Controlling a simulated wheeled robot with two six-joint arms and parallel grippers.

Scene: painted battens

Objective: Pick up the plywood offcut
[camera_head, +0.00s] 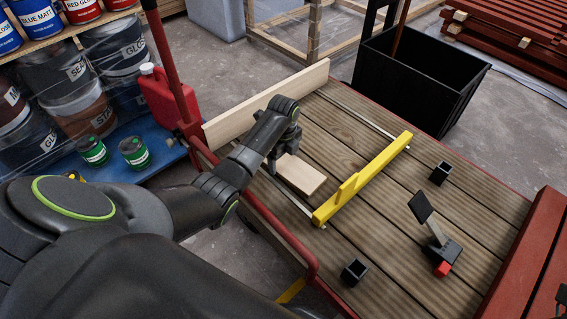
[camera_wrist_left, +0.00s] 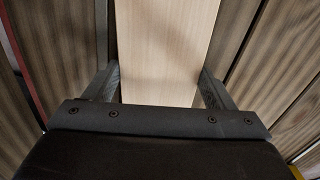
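The plywood offcut (camera_head: 303,177) is a pale, flat, rectangular board on the brown slatted deck in the head view. My left gripper (camera_head: 282,158) points down over its far left end. In the left wrist view the offcut (camera_wrist_left: 165,45) runs between the two fingers of my left gripper (camera_wrist_left: 160,75), one finger beside each long edge. The fingertips come up close to both edges; I cannot tell whether they press on them. The offcut looks flat, with no clear gap under it. My right gripper is not in view.
A yellow bar (camera_head: 362,182) lies just right of the offcut. A long pale board (camera_head: 265,104) stands along the deck's far left edge. Small black sockets (camera_head: 440,173) and a black bracket with a red block (camera_head: 442,268) are further right. Bare deck lies between them.

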